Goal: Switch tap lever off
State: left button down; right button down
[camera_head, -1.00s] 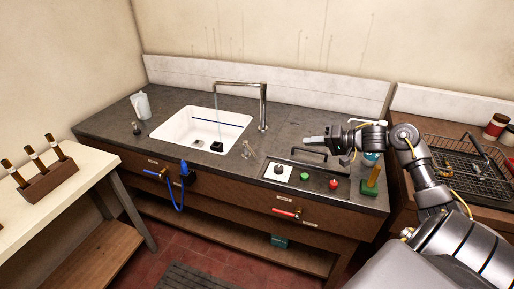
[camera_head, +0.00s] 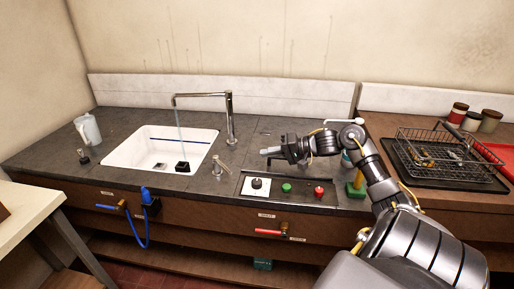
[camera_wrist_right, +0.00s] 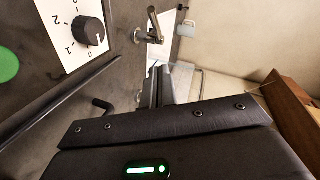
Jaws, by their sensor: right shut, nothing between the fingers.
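The tap (camera_head: 230,118) is a tall chrome spout, and a thin stream of water falls from it into the white sink (camera_head: 125,152). A small chrome lever (camera_head: 221,164) stands on the counter to the right of the sink; it also shows at the top of the right wrist view (camera_wrist_right: 151,30). My right gripper (camera_head: 270,152) is shut and empty, above the counter to the right of the lever and apart from it. Its fingers (camera_wrist_right: 160,87) point toward the sink side in the right wrist view. My left gripper is out of view.
A control panel (camera_head: 328,200) with a black knob (camera_head: 258,183), green button (camera_head: 286,187) and red button (camera_head: 319,191) lies near the gripper. A wire basket (camera_head: 450,160) stands at right, a jug (camera_head: 88,129) at left. The counter between gripper and lever looks clear.

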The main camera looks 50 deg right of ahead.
jog(key=p, duration=0.2)
send_near(223, 166)
jog(key=w+d, duration=0.2)
jog(key=w, duration=0.2)
jog(key=shift+w+a+f, duration=0.1)
jog(key=shift+a+f, duration=0.2)
jog(key=shift+a, duration=0.3)
jog(key=shift+a+f, duration=0.35)
jog(key=shift+a, duration=0.3)
jog(key=shift+w+a+f, duration=0.1)
jog(key=shift+a+f, duration=0.3)
jog(key=shift+a, duration=0.25)
jog(key=shift+p, duration=0.4)
